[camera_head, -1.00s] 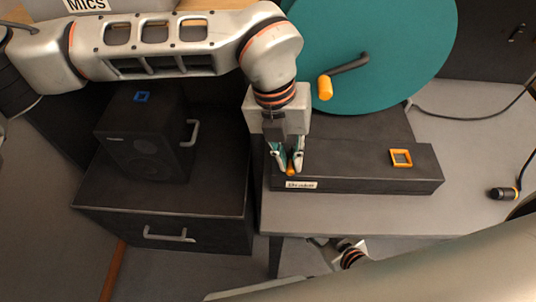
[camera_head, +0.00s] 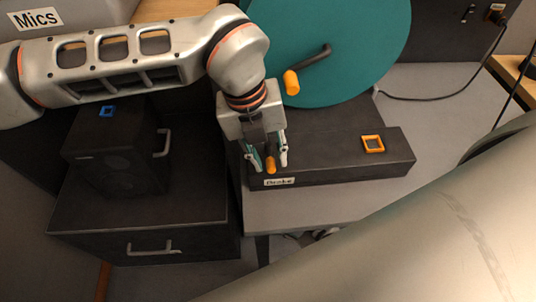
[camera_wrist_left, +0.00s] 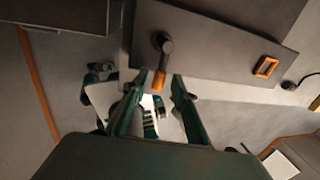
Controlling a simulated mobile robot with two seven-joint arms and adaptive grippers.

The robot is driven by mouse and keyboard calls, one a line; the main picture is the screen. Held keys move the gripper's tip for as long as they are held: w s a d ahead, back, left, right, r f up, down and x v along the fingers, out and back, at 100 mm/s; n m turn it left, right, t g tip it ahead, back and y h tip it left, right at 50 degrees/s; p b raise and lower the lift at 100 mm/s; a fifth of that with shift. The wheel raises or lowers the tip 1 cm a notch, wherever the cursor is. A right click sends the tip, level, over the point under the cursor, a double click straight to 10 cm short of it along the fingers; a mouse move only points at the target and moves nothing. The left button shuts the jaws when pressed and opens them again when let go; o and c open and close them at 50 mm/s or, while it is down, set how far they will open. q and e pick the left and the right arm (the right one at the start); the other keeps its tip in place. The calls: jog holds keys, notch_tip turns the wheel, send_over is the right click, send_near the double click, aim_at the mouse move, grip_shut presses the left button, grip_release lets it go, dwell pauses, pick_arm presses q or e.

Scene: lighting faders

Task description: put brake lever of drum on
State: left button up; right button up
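The teal drum (camera_head: 340,40) stands on a dark base (camera_head: 330,150) bearing a "Brake" label (camera_head: 279,182). The brake lever is a short dark arm with an orange tip (camera_head: 271,165) at the base's left end; it also shows in the left wrist view (camera_wrist_left: 160,79), pointing toward my gripper. My left gripper (camera_head: 270,162) is open, its teal fingers apart on either side of the orange tip. In the left wrist view the fingertips (camera_wrist_left: 172,84) sit near the tip.
The drum's crank (camera_head: 292,82) has an orange handle above my left gripper. An orange square frame (camera_head: 373,144) lies on the base's right part. A dark speaker box (camera_head: 115,150) stands left on a drawer cabinet (camera_head: 140,220). My right arm crosses the lower right.

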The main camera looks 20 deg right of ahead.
pick_arm(q)
notch_tip(320, 180, up, 12)
jog(key=a, duration=0.2)
jog(key=shift+w, duration=0.35)
jog(key=shift+a+f, duration=0.1)
jog(key=shift+f, duration=0.05)
dwell(0.5)
